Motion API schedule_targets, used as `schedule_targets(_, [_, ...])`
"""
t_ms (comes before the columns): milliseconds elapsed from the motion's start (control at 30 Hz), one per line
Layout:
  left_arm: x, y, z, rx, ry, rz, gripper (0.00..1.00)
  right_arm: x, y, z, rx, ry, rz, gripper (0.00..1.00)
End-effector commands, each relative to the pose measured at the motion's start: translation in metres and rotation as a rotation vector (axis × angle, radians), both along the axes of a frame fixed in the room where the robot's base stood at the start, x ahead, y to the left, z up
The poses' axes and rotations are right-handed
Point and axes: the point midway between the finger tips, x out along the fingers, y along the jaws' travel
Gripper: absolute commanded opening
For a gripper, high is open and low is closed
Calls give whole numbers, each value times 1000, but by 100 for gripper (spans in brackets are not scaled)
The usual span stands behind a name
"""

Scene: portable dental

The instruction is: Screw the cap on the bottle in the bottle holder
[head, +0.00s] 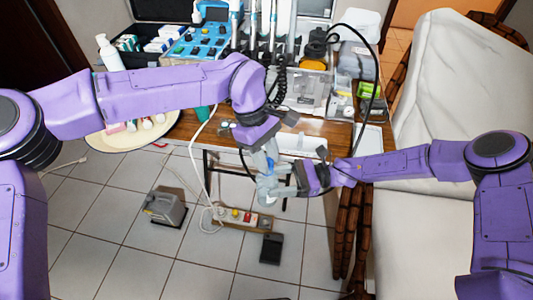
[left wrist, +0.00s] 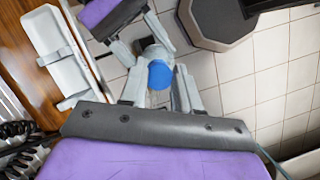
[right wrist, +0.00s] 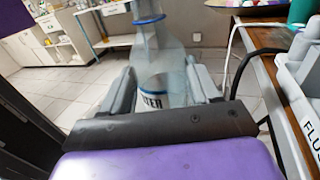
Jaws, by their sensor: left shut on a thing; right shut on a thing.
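A clear bottle (right wrist: 160,75) with a partly hidden label stands upright between the fingers of my right gripper (right wrist: 165,85), which is shut on it. My left gripper (head: 264,158) is above my right gripper (head: 290,185), in front of the table. In the left wrist view the blue cap (left wrist: 160,75) sits between the left gripper's fingers, which are shut on it. In the right wrist view a blue band shows at the bottle's neck; I cannot tell how far the cap is seated. The white bottle holder (left wrist: 62,62) is beside the grippers, at the table's edge, and is also in the right wrist view (right wrist: 292,95).
The wooden table (head: 330,128) carries dental equipment. A round tray (head: 108,142) is on the left and a pale treatment chair (head: 435,110) on the right. A power strip (head: 243,217) and foot pedals (head: 166,207) lie on the tiled floor below. A cable hangs near the grippers.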

Motion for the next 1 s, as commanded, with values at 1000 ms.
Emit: schedule_targets(1000, [0,0,-11,1,-2,-29,4,0,0,0,1,-1,0,0])
